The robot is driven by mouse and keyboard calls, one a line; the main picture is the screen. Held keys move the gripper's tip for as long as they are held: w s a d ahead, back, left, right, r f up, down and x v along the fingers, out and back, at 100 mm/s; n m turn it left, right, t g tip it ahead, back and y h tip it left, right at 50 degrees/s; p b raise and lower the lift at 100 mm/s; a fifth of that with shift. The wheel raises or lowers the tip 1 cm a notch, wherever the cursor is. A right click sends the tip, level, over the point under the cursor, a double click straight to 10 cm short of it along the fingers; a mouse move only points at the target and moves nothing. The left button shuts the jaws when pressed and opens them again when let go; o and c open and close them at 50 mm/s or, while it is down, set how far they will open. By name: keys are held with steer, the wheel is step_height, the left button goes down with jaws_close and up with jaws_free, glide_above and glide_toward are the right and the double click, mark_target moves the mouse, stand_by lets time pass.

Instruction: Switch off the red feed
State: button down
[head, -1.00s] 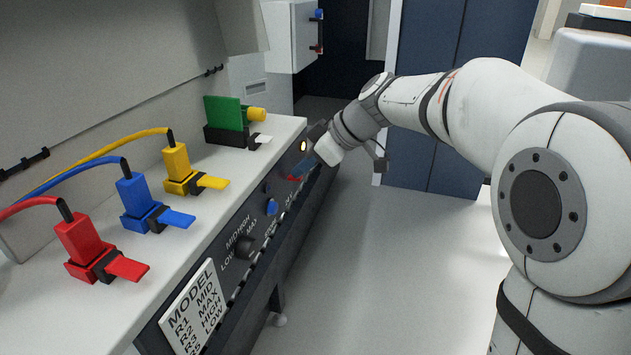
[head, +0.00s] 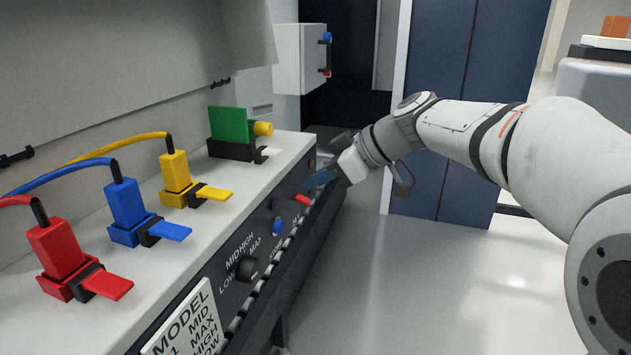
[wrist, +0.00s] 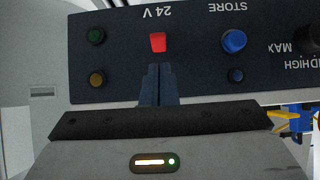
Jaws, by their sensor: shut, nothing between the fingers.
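A red connector (head: 57,252) with a red cable stands on the bench top at the left of the head view, its red lever (head: 108,284) sticking out to the right. A red rocker switch (head: 303,199) sits on the dark front panel; it also shows in the wrist view (wrist: 158,42), beside the label "24 V". My gripper (head: 320,180) is shut and empty close to the panel by this rocker. In the wrist view its fingertips (wrist: 158,68) are just below the rocker; whether they touch it I cannot tell.
Blue (head: 128,212) and yellow (head: 176,180) connectors with levers stand behind the red one. A green board (head: 230,125) is at the far end. The panel carries a blue button (wrist: 233,41), a black knob (head: 246,267) and unlit lamps (wrist: 96,80). The floor to the right is open.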

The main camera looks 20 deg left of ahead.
steer(key=d+f+v, duration=0.1)
steer(key=v, duration=0.8)
steer(key=shift+d+f, duration=0.15)
steer(key=shift+d, duration=0.35)
steer(key=s+d+r+m+t+h+p, duration=0.2)
steer(key=s+d+m+h+p, duration=0.8)
steer(key=s+d+m+p, duration=0.7)
steer(key=s+d+p, duration=0.1)
steer(key=d+p, duration=0.3)
steer(key=p, duration=0.3)
steer(key=shift+s+d+m, duration=0.25)
steer(key=shift+d+m, duration=0.05)
steer(key=shift+d, duration=0.1)
steer(key=shift+a, duration=0.15)
